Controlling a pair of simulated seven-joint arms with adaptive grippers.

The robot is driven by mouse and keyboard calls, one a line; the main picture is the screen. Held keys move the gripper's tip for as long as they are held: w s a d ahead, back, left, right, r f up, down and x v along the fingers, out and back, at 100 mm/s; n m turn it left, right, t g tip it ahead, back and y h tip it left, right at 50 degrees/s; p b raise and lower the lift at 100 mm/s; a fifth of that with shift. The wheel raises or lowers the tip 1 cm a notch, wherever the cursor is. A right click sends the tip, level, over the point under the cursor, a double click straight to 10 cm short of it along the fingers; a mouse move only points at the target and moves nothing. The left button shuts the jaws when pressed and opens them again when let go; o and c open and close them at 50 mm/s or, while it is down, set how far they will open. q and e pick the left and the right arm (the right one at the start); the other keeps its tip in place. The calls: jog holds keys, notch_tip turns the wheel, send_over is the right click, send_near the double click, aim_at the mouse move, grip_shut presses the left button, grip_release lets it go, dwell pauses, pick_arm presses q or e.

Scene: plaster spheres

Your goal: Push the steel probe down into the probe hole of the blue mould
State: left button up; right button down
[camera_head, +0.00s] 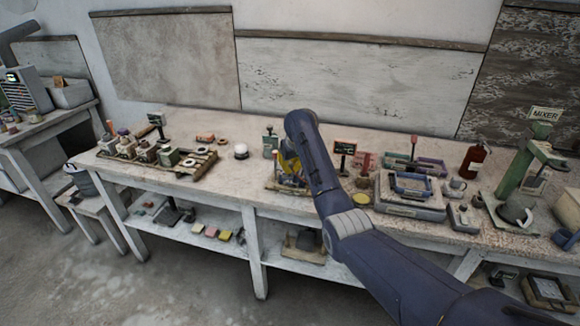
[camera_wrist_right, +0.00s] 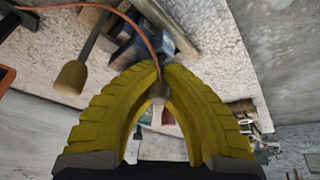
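My right gripper (camera_head: 288,168) reaches down over the bench, its yellow fingers partly hidden behind my own arm in the head view. In the right wrist view the yellow fingers (camera_wrist_right: 158,78) close together at the tips on a small grey piece, which looks like the steel probe (camera_wrist_right: 159,90). An orange cable (camera_wrist_right: 142,27) runs to it. The blue mould (camera_wrist_right: 128,50) lies just beyond the fingertips in the wrist view, partly covered by them. The probe hole is hidden, and I cannot tell whether the probe touches the mould. My left gripper is not in view.
A tool with a tan end (camera_wrist_right: 73,77) lies beside the mould in the wrist view. A tray of jars (camera_head: 160,155) stands at the left, a grey boxed unit (camera_head: 410,208) and the green mixer stand (camera_head: 515,180) at the right. Bench left of my gripper is fairly clear.

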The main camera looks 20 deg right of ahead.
jog(key=shift+f, duration=0.25)
jog(key=c, duration=1.5)
grip_release()
jog(key=shift+r, duration=2)
